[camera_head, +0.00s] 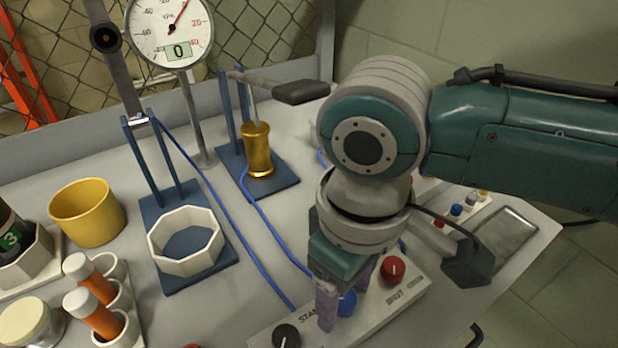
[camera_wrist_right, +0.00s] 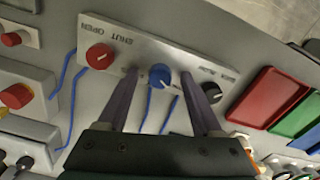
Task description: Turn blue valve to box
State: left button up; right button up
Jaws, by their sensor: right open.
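The blue valve knob (camera_head: 347,303) sits in the middle of a white control panel (camera_head: 262,340), partly hidden by my right gripper in the head view. It also shows in the right wrist view (camera_wrist_right: 160,76), as a round blue knob. My right gripper (camera_head: 341,296) points down over the panel. Its two fingers stand open on either side of the blue knob; in the right wrist view (camera_wrist_right: 160,72) small gaps show between knob and fingers. The lettering by the blue knob is hidden or too small to read. My left gripper is not in view.
On the same panel are a red knob (camera_head: 392,270) by SHUT lettering and a black knob (camera_head: 286,336). Blue tubes (camera_head: 262,215) run across the table. A brass pump (camera_head: 257,150), a gauge (camera_head: 170,30), an octagonal holder (camera_head: 160,262) and a yellow cup (camera_head: 87,212) stand left.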

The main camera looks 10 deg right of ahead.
grip_shut()
dwell(0.4)
jog(key=shift+r+m+p, duration=0.2)
jog(key=shift+m+p, duration=0.5)
jog(key=shift+p, duration=0.35)
jog(key=m+p, duration=0.3)
jog(key=shift+s, duration=0.1)
jog(key=m+p, duration=0.2)
jog(key=m, duration=0.1)
jog(key=shift+m+p, duration=0.4)
jog(key=shift+f+m+p, duration=0.15)
jog(key=shift+m+p, duration=0.55)
jog(key=shift+m, duration=1)
